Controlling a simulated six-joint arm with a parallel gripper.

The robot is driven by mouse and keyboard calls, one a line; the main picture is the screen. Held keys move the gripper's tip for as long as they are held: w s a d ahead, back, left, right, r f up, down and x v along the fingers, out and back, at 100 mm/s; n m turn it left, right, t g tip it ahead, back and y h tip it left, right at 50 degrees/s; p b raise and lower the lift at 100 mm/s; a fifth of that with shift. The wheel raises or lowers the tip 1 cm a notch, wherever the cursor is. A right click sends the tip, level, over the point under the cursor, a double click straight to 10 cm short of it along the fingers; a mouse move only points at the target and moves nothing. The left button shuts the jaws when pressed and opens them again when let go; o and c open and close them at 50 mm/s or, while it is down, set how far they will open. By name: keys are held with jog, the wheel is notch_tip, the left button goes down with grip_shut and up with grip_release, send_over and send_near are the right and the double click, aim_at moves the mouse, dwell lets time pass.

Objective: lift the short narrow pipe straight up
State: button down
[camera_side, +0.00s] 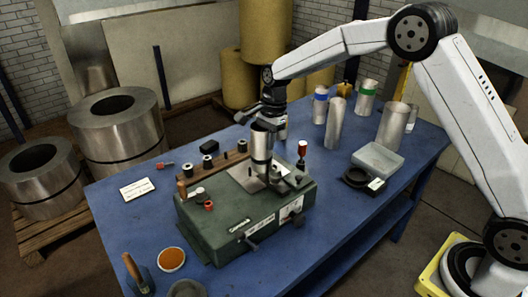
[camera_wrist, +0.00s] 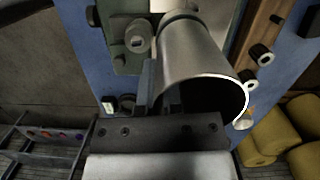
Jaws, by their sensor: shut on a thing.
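The short narrow pipe (camera_side: 262,148) is a plain silvery metal tube standing upright at the green bench machine (camera_side: 250,222). My gripper (camera_side: 264,122) is at its top rim, with the wrist above. In the wrist view the pipe (camera_wrist: 190,50) shows its open mouth towards me. There my gripper (camera_wrist: 158,98) is shut on the pipe wall near the rim, one finger outside and the other apparently within the mouth. The pipe's lower end is partly hidden by machine parts, so I cannot tell whether it touches the machine.
Several other pipes stand at the back right, including a blue-banded one (camera_side: 320,104), a green-banded one (camera_side: 365,100) and a wide plain one (camera_side: 393,126).

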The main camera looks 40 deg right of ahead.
jog(key=shift+r, duration=0.6)
jog(key=shift+r, duration=0.35)
jog(key=shift+r, duration=0.35)
jog(key=shift+r, duration=0.7)
jog(key=shift+r, duration=0.8)
jog(key=shift+r, duration=0.35)
